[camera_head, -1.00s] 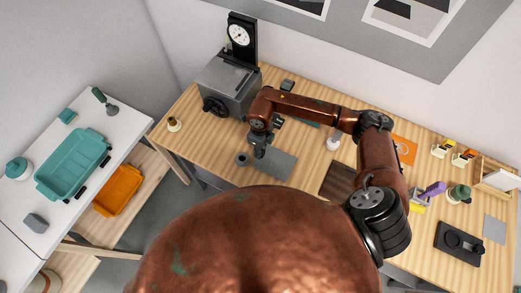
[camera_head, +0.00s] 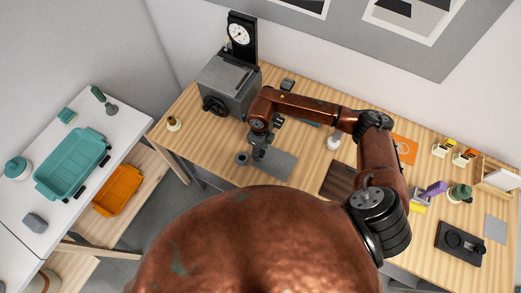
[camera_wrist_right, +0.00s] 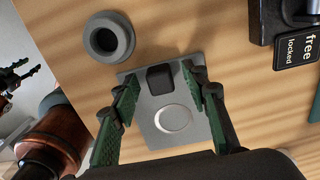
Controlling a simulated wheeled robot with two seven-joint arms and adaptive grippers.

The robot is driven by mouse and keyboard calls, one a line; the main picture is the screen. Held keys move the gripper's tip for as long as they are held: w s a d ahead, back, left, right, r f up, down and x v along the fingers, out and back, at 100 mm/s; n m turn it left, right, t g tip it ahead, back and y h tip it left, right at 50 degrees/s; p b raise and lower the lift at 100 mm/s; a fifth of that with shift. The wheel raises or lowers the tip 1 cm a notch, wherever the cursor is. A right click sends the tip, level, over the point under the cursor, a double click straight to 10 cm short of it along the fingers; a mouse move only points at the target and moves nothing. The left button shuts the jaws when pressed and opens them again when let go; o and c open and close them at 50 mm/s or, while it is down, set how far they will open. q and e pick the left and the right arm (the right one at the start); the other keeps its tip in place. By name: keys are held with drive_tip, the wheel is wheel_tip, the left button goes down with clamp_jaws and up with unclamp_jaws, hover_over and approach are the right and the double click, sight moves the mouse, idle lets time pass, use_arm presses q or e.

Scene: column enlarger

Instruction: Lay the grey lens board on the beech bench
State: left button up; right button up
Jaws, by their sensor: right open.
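The grey lens board (camera_wrist_right: 160,138) lies flat on the beech bench (camera_wrist_right: 245,125), with a dark block and a pale round disc on its face. It also shows as a grey plate in the head view (camera_head: 276,164). My right gripper (camera_wrist_right: 158,84) is open above the board, with its green-sided fingers on both sides of the dark block. In the head view the right gripper (camera_head: 259,154) comes down at the board's left end. A dark pronged part at the left edge of the wrist view may be my left gripper (camera_wrist_right: 20,78); its jaw state is unclear.
A dark grey ring-shaped piece (camera_wrist_right: 108,38) sits left of the board. The grey enlarger housing (camera_head: 229,84) stands behind. A dark brown board (camera_head: 338,180) lies to the right. A white side table with a teal tray (camera_head: 72,163) stands at the left.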

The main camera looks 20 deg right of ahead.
drive_tip(key=shift+r, duration=0.1)
idle(0.3)
drive_tip(key=shift+r+p, duration=2)
drive_tip(key=shift+r, duration=1.95)
wheel_tip(320, 180, up, 12)
